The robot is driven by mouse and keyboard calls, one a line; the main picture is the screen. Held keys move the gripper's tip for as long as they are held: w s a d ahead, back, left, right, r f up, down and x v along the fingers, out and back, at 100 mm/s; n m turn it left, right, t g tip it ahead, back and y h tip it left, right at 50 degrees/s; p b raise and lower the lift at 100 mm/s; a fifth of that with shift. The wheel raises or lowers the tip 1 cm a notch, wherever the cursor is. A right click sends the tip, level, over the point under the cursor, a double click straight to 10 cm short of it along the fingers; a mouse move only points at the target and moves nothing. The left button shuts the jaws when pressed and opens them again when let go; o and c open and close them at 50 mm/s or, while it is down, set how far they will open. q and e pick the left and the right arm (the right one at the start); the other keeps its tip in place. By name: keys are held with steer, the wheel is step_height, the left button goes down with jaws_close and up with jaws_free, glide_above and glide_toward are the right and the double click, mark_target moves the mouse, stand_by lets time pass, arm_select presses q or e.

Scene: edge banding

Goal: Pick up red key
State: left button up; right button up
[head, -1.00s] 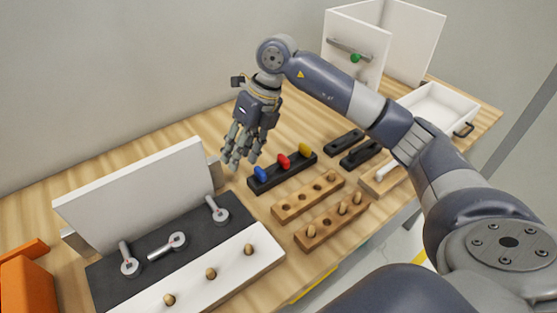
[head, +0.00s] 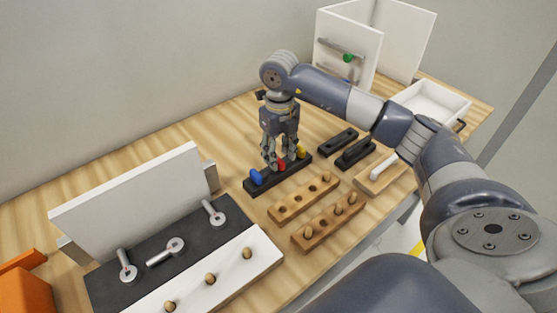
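The red key (head: 282,164) stands in the middle of a black holder (head: 262,184), between a blue key (head: 257,177) and a yellow key (head: 301,153). My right gripper (head: 283,163) points down over the holder, with its fingertips around the top of the red key. The fingers hide part of the red key and part of the yellow one. I cannot tell whether the fingers touch the red key or have closed on it. My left gripper is not in view.
Two wooden peg blocks (head: 309,231) lie in front of the holder. Black blocks (head: 338,141) lie to its right. A white box with a green knob (head: 347,58) and an open white drawer (head: 437,100) stand behind. A white panel fixture (head: 130,200) is at left.

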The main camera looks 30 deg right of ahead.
steer(key=shift+f, duration=1.45)
jaws_close()
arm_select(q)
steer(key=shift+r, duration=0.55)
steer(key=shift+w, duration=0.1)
arm_select(e)
steer(key=shift+r, duration=0.1)
steer(key=shift+r, duration=0.6)
step_height(320, 180, up, 2)
steer(key=shift+s+r+b, duration=0.1)
steer(key=shift+b, duration=0.7)
arm_select(q)
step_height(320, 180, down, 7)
steer(key=b, duration=0.4)
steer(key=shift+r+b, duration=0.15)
steer(key=shift+b, duration=0.2)
arm_select(e)
steer(key=s+r, duration=0.1)
steer(key=s, duration=1.5)
steer(key=shift+a+r, duration=0.2)
steer(key=shift+r, duration=0.05)
